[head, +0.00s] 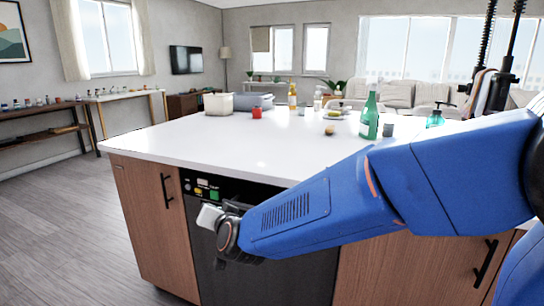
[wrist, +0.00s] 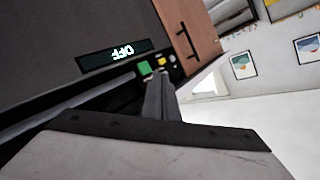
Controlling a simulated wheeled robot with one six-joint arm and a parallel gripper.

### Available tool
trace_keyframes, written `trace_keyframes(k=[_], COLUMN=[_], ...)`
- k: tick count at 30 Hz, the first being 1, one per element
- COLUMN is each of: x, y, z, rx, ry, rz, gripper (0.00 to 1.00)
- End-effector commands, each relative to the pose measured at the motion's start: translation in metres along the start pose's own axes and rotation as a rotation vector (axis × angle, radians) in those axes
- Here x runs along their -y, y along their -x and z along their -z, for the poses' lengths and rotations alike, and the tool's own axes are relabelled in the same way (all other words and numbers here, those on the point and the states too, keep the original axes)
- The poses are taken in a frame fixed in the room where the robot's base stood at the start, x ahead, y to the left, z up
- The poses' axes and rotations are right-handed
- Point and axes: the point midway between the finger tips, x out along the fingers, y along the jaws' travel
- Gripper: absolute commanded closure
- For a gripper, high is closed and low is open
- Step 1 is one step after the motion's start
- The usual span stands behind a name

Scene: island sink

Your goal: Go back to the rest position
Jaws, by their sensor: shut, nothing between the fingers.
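My arm reaches across the front of the island, and my gripper (head: 210,216) is in front of the control panel of a dark dishwasher (head: 265,255). In the wrist view my gripper (wrist: 160,84) is shut and empty, its fingers together. The fingertips appear close to the panel's green button (wrist: 144,68); I cannot tell whether they touch it. A display (wrist: 115,54) reading "OFF" appears upside down beside it.
The white countertop (head: 200,146) lies just above my gripper. A green bottle (head: 369,117), a soap dispenser (head: 436,116), a white pot (head: 218,103) and a red cup (head: 256,112) stand on it. Cabinet handles (head: 166,190) stick out beside the dishwasher. The floor at left is clear.

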Motion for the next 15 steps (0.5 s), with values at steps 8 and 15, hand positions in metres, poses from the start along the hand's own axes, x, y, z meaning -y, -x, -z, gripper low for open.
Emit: trace_keyframes(k=[8, 15], x=[-0.069, -0.136], y=[0.062, 0.135], z=[0.051, 0.068], rx=[0.135, 0.264], ry=[0.069, 0.145], rz=[-0.038, -0.113], gripper=[1.00, 1.00])
